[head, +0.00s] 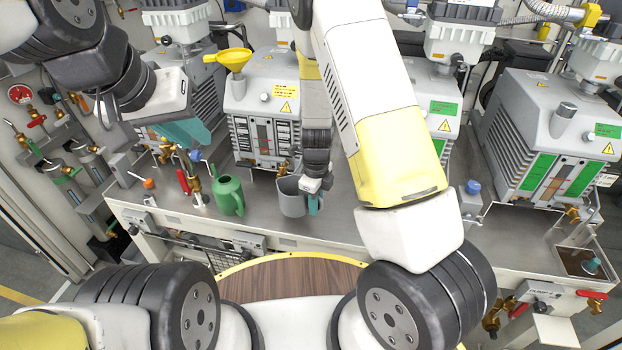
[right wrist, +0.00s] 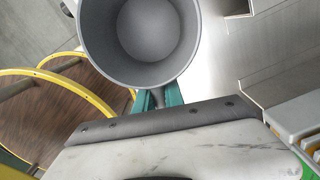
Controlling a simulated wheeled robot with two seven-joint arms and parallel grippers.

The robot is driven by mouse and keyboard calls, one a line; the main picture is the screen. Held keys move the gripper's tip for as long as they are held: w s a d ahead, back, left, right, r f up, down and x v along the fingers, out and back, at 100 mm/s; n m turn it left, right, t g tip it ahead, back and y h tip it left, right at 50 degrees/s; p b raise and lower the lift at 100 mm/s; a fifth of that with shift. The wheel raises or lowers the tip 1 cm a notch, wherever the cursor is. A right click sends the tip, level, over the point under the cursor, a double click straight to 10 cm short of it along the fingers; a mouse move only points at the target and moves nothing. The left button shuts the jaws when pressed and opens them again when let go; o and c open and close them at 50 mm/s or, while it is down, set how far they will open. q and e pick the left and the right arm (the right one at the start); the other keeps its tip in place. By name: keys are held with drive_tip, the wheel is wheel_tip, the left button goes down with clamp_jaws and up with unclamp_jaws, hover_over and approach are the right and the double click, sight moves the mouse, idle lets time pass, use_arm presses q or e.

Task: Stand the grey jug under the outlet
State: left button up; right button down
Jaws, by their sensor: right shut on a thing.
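The grey jug (head: 291,198) stands upright at the front of the steel bench, below the front of the pump with the yellow funnel; I cannot tell whether it touches the bench. A small brass outlet (head: 283,167) on that pump is just above and behind the jug. My right gripper (head: 314,203) is shut on the jug at its right side. In the right wrist view the jug (right wrist: 152,78) is seen from above and looks empty, with the teal fingers (right wrist: 160,97) at its near side. My left gripper (head: 190,132) hangs at the left; its finger gap is unclear.
A green jug (head: 228,196) stands left of the grey one. Red-handled valves (head: 184,181) stand left of that. The pump (head: 262,115) carries a yellow funnel (head: 231,60). Another pump (head: 545,140) stands at the right. A round wooden-topped table (head: 290,278) is in front.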

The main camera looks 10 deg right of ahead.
wheel_tip(320, 180, down, 4)
drive_tip(key=shift+d+f, duration=0.1)
drive_tip(key=shift+f, duration=0.1)
drive_tip(key=shift+w+a, duration=0.35)
drive_tip(key=shift+w, duration=0.6)
drive_tip(key=shift+w+a, duration=0.35)
drive_tip(key=shift+w, duration=0.55)
drive_tip(key=shift+w+a, duration=0.35)
drive_tip(key=shift+w, duration=0.6)
drive_tip(key=shift+f, duration=0.1)
drive_tip(key=shift+f, duration=0.2)
drive_tip(key=c, duration=1.3)
unclamp_jaws()
drive_tip(key=shift+c, duration=0.2)
wheel_tip(320, 180, up, 8)
drive_tip(key=shift+f, duration=0.1)
